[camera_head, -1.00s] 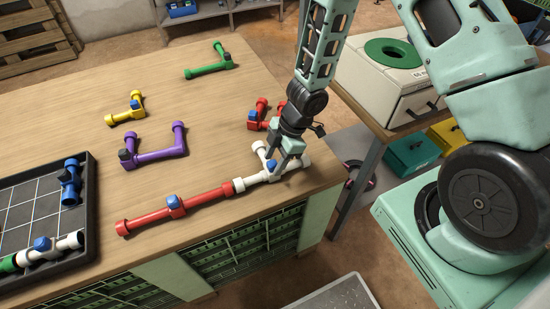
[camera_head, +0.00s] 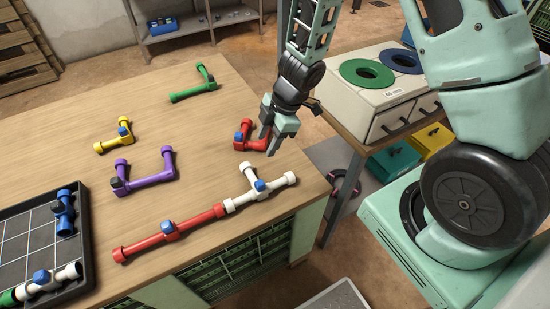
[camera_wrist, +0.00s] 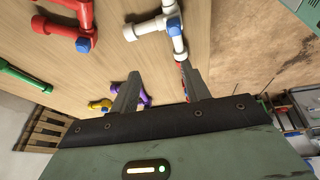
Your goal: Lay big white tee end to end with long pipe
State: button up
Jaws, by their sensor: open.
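The big white tee (camera_head: 262,190) lies on the table near its front right edge, with a blue part at its middle. Its left end meets the right end of the long red pipe (camera_head: 190,226), which has a blue part on it; the two lie roughly in one line. I cannot tell whether there is a small gap at the joint. My gripper (camera_head: 268,145) is open and empty, raised above and behind the tee, near the red piece. In the wrist view the white tee (camera_wrist: 152,25) lies beyond the open fingers (camera_wrist: 160,90), apart from them.
A red fitting (camera_head: 252,141) lies behind the tee. Purple (camera_head: 146,180), yellow (camera_head: 113,144) and green (camera_head: 192,92) pieces lie further left and back. A black tray (camera_head: 88,262) with fittings stands at the left. A bin unit (camera_head: 375,105) stands to the right.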

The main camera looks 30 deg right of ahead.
jog(key=s+a+r+m+t+h, duration=0.1)
jog(key=a+r+m, duration=0.1)
jog(key=r, duration=0.4)
jog(key=s+a+r+m+t+h, duration=0.1)
jog(key=a+r+m+t+h, duration=0.15)
jog(key=r, duration=0.25)
jog(key=s+a+r+m+g, duration=0.2)
jog(key=s+r, duration=0.1)
jog(key=s, duration=0.7)
jog(key=s+a+r+m+g, duration=0.2)
jog(key=s+a+r+m, duration=0.1)
jog(key=s, duration=0.7)
jog(key=shift+r+g, duration=0.35)
jog(key=shift+r, duration=0.45)
